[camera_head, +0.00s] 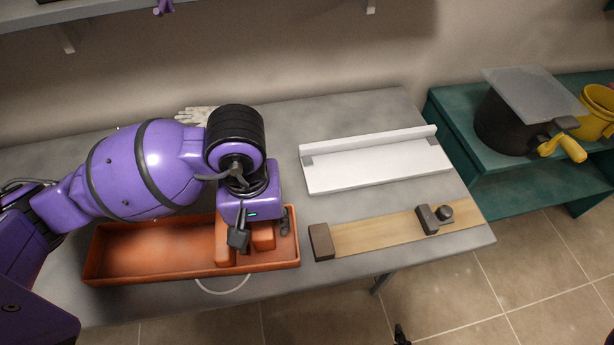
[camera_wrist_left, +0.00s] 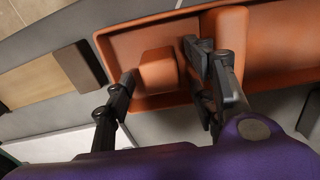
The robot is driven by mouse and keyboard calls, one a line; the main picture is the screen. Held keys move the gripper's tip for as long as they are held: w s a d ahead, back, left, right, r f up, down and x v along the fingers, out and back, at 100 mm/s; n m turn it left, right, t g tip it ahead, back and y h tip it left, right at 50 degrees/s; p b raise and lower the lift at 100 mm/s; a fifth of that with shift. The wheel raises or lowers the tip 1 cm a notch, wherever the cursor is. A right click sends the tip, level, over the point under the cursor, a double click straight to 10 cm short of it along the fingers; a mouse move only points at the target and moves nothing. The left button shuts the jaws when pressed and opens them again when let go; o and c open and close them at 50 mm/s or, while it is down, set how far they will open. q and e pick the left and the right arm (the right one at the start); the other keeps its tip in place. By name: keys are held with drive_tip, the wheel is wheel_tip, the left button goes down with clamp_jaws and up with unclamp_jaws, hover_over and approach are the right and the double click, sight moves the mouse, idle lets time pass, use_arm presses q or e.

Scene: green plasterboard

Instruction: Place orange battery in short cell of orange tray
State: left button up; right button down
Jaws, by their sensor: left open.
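The orange tray (camera_head: 140,277) lies along the table's front left. A raised orange divider (camera_head: 225,247) parts its long empty compartment on the left from the short cell on the right. The orange battery (camera_head: 263,238) is a block in the short cell; the left wrist view shows it (camera_wrist_left: 158,72) inside the cell walls, beside the divider (camera_wrist_left: 228,32). My left gripper (camera_head: 262,230) points down over the short cell. Its fingers (camera_wrist_left: 159,62) stand open on either side of the battery, with a clear gap at one finger. A small dark tip (camera_head: 401,336) at the bottom edge may be my right gripper.
A wooden board (camera_head: 375,230) with dark blocks lies right of the tray. A white ledged panel (camera_head: 375,165) lies behind it. Pale gloves (camera_head: 193,116) are at the back. A green bench (camera_head: 480,170) with a dark bucket (camera_head: 500,125) stands at right.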

sight(262, 230)
use_arm(q)
wheel_tip(262, 230, up, 9)
idle(0.8)
